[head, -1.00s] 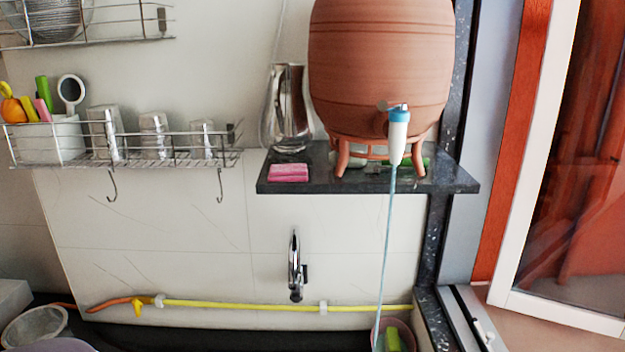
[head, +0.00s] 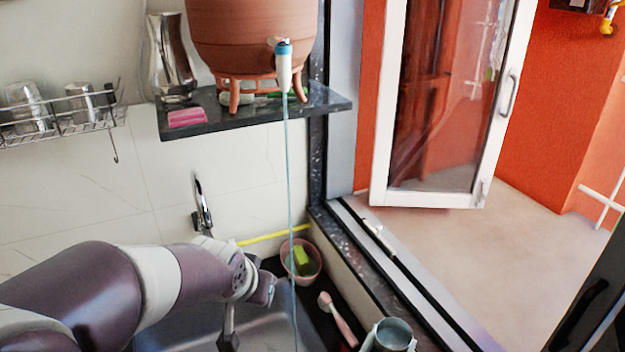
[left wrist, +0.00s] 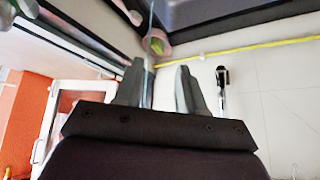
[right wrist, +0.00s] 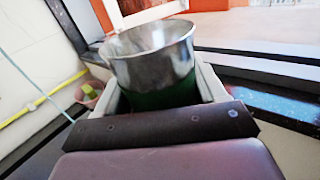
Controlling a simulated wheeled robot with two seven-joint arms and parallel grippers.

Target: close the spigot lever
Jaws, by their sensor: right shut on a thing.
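The clay waterpot (head: 250,30) stands on a dark shelf at the upper middle of the head view. Its white spigot (head: 284,70) has a blue top part (head: 284,48); how the lever is turned is too small to tell. A thin blue stream of water (head: 289,190) runs down from it. My left gripper (left wrist: 158,88) is open and empty in the left wrist view, well below the spigot. My right gripper (head: 392,340) is shut on a metal cup (right wrist: 152,55) at the bottom of the head view, apart from the stream; the cup also shows there (head: 394,334).
The shelf (head: 215,115) also holds a metal jug (head: 172,60) and a pink sponge (head: 187,118). A pink bowl (head: 314,268) with a green sponge stands near the stream by the sink (head: 185,325). A tap (head: 203,205) sits on the wall. An open glass door (head: 480,100) is at right.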

